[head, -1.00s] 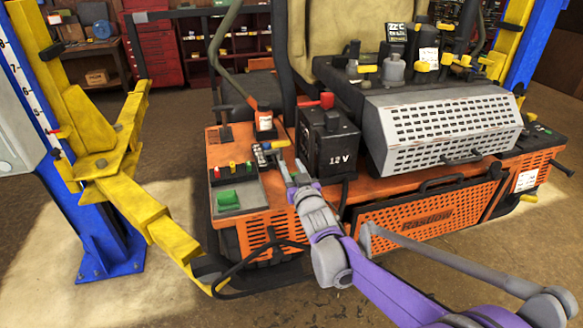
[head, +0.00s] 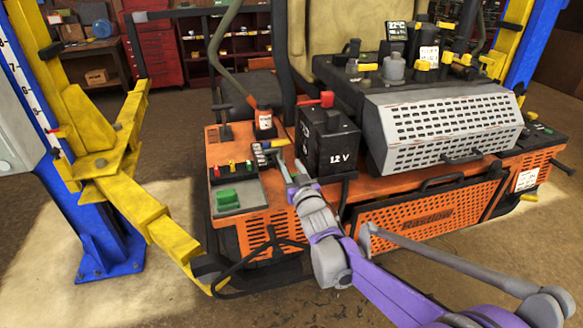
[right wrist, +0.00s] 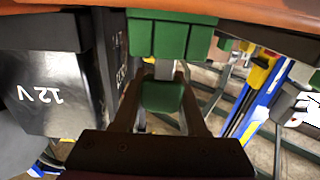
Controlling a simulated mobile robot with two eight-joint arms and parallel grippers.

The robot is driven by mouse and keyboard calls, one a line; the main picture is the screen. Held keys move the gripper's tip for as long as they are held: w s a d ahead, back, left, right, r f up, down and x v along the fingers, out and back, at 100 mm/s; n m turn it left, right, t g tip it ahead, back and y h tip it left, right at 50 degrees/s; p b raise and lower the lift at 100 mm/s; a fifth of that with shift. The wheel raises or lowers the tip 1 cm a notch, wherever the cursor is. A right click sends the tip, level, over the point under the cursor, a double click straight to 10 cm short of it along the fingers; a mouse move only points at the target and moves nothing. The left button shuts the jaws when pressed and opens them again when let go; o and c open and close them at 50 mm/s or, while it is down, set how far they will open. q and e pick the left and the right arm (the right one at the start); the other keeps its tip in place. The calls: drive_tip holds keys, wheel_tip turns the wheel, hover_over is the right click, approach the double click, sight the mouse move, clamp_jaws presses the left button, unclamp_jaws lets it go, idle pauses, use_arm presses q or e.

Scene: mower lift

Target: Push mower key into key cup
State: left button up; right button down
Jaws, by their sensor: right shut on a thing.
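In the right wrist view the dark fingers (right wrist: 162,98) are shut on a green piece (right wrist: 163,95), apparently the mower key's head. A grey shaft (right wrist: 165,69) runs from it toward a larger green block (right wrist: 170,38). I cannot tell whether that block is the key cup or how deep the shaft sits. My left gripper is not in view.
The battery box (head: 328,143) stands close beside my right gripper and also shows in the right wrist view (right wrist: 45,90). A grey tray (head: 249,190) with a green part lies to the left. The yellow lift arm (head: 140,205) is further left.

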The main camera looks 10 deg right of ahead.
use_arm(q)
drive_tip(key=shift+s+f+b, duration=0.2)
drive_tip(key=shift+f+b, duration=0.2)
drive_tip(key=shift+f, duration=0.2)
use_arm(e)
drive_tip(key=shift+f, duration=0.95)
drive_tip(key=shift+c, duration=1.9)
unclamp_jaws()
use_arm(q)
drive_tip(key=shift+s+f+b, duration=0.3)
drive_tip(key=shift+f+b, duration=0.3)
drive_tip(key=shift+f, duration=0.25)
use_arm(e)
drive_tip(key=s, duration=1)
drive_tip(key=shift+s+d, duration=0.15)
drive_tip(key=shift+s, duration=0.25)
